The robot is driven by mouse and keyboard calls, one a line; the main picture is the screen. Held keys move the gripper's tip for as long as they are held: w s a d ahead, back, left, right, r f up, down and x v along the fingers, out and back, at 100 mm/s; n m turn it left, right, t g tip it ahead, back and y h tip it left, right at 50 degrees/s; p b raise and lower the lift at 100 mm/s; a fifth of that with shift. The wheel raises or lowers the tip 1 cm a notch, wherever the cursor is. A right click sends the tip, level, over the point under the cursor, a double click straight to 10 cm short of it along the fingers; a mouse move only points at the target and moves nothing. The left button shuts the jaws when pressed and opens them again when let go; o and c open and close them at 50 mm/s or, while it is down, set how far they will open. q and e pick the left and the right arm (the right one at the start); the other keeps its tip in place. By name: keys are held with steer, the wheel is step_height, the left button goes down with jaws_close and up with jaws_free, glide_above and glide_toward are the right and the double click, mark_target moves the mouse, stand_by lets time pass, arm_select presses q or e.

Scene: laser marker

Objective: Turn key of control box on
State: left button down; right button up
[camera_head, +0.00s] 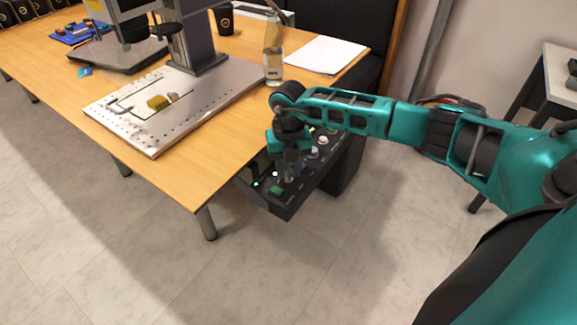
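The black control box (284,205) is at the right end of the wooden table, below the tabletop. Its upper panel carries a green button, small green lights and several knobs. My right arm comes in from the right, and my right gripper (289,176) points down at the panel, right over its middle part. The gripper covers part of the panel, and I cannot make out the key or whether the fingers touch it. The fingers are too small and dark to tell if they are open or shut. My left gripper is not in view.
The wooden table (50,62) holds the laser marker's metal base plate (215,90), a glass bottle (273,58), white paper (325,55) and a dark cup (223,20). The table's edge is close to my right gripper. The floor (110,250) in front is clear.

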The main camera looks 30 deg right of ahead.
mark_target(288, 172)
step_height(288, 172, up, 13)
steer(key=p, duration=0.2)
stand_by(0.4)
stand_by(0.4)
